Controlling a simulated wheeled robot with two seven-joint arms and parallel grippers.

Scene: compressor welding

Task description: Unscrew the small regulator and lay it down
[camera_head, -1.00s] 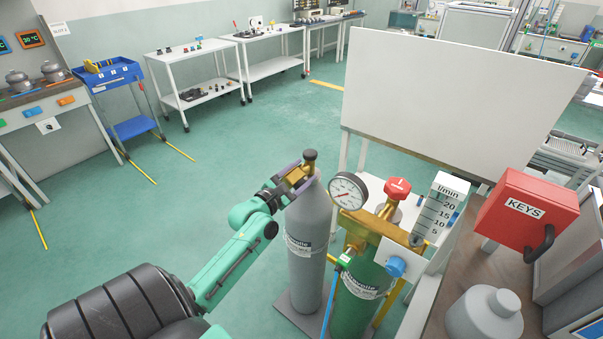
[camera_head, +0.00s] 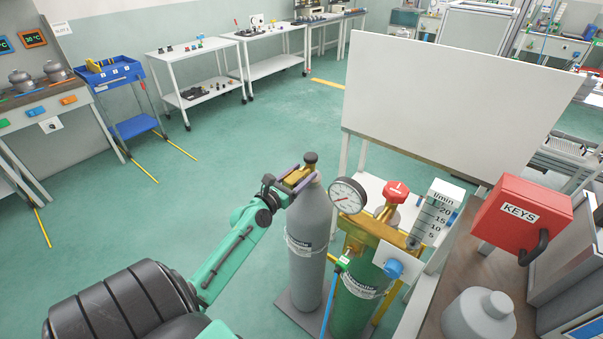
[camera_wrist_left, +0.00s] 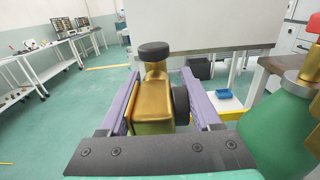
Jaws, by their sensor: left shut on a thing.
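The small regulator (camera_head: 299,174) is a brass body with a black knob, at the top of the grey cylinder (camera_head: 308,225). My left gripper (camera_head: 298,179) comes in from the left and is shut on it, with a purple finger on each side. In the left wrist view the regulator (camera_wrist_left: 153,100) is upright between the two fingers (camera_wrist_left: 155,112), black knob up and a dark round part on its right side. Whether it is still joined to the cylinder is hidden. My right gripper is not in view.
Close on the right stands a green cylinder (camera_head: 352,308) with a brass regulator, a pressure gauge (camera_head: 347,196) and a flow scale (camera_head: 436,213). A white board (camera_head: 455,100) stands behind. A red KEYS box (camera_head: 520,223) is at the right.

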